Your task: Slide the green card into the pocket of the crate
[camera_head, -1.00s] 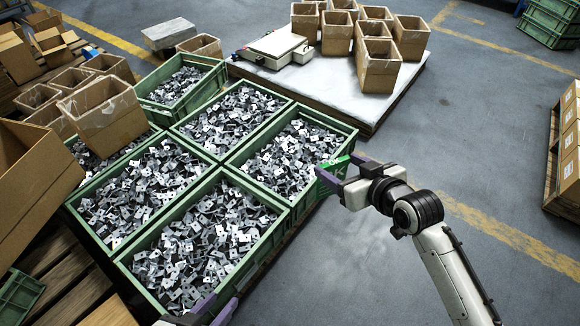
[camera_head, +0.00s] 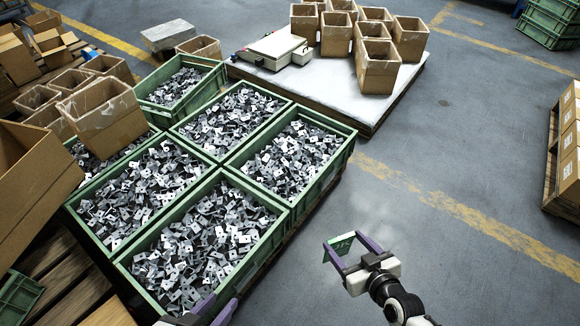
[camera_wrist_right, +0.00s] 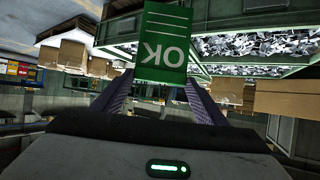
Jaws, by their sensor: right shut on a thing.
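The green card (camera_head: 342,242) is held between the purple fingers of my right gripper (camera_head: 346,246), out over the bare floor. It also shows in the right wrist view (camera_wrist_right: 163,45), gripped at its edges, with upside-down "OK" lettering and lines facing the camera. Green crates full of metal stampings stand to the left; the near right crate (camera_head: 268,250) and the one behind it (camera_head: 335,168) are closest to the card, and the card is apart from both.
A pale platform (camera_head: 345,98) with cardboard boxes (camera_head: 378,66) and a scale (camera_head: 274,47) stands behind the crates. Cardboard boxes (camera_head: 103,115) crowd the left. A pallet of cartons (camera_head: 569,150) is at the far right.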

